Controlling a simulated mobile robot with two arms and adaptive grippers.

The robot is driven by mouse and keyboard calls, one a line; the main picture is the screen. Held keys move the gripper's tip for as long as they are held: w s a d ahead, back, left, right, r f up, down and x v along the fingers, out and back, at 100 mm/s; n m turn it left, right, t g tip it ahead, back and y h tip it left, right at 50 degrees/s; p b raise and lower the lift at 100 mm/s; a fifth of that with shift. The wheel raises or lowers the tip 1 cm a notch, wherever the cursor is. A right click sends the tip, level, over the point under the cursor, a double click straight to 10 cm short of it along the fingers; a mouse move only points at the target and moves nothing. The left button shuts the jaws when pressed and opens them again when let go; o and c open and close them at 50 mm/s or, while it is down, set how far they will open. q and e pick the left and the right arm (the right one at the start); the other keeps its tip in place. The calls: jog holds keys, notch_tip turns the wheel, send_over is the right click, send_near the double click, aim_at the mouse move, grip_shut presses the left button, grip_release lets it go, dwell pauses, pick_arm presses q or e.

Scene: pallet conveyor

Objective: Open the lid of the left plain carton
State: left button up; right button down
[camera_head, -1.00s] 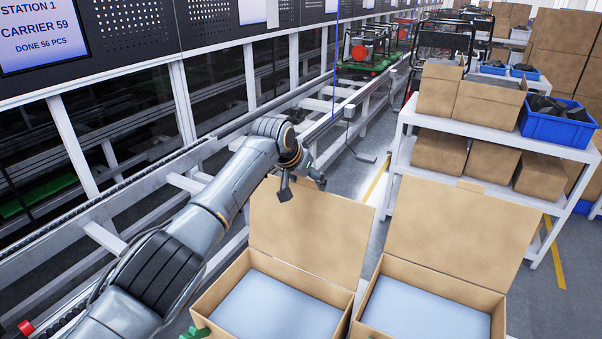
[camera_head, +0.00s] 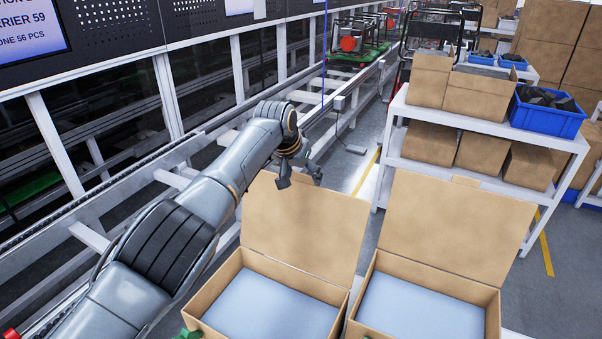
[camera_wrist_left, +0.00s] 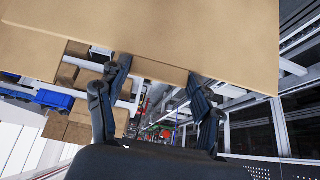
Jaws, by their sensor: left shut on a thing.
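The left plain carton (camera_head: 212,299) stands open at the bottom centre of the head view, with a pale flat surface inside. Its brown lid (camera_head: 300,230) stands raised at the carton's far side. My right gripper is not in view.
A second open carton (camera_head: 425,268) with a raised lid (camera_head: 455,225) stands close on the right. Behind is a white shelf (camera_head: 480,118) with cartons and a blue bin (camera_head: 548,119). A conveyor rail (camera_head: 215,135) runs along the left behind my arm.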

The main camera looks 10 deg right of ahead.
pick_arm(q)
jog(key=o, duration=1.6)
jog(key=shift+o, duration=0.4)
jog(key=shift+d, duration=0.15)
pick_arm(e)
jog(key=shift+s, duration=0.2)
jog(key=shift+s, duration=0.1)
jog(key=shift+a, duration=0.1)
pick_arm(q)
jog(key=v, duration=1.2)
